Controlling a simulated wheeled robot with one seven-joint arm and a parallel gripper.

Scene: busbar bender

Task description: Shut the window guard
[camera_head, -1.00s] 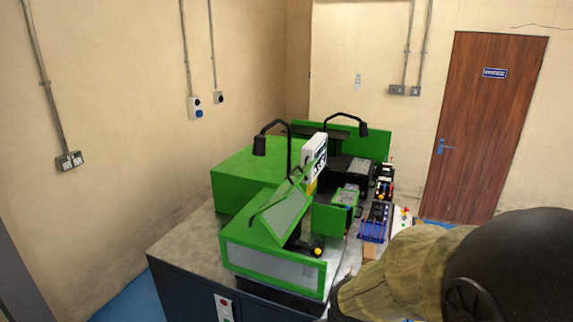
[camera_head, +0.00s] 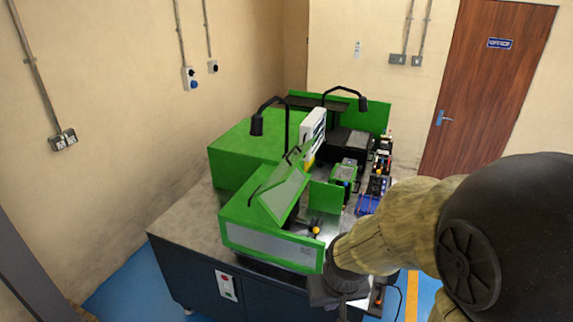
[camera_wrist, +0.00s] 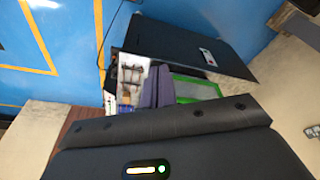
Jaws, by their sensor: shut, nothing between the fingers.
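The window guard (camera_head: 284,197) is a clear pane in a green frame on the front of the green machine. In the head view it stands tilted up, leaning back above the front housing (camera_head: 268,246), with a dark handle at its top edge. My gripper (camera_wrist: 156,86) shows in the wrist view as two dark fingers held together, with nothing visible between them. A green-edged part of the machine (camera_wrist: 196,90) shows just beyond the fingers; I cannot tell whether it is the guard. In the head view my arm is at the right of the machine and the fingers are not clear.
The dark bench cabinet (camera_head: 205,280) carries a control plate with buttons (camera_head: 225,285). Two black lamps (camera_head: 257,124) arch over the machine. Small tools and parts (camera_head: 378,178) crowd its right side. Blue floor (camera_head: 120,295) lies clear at the front left.

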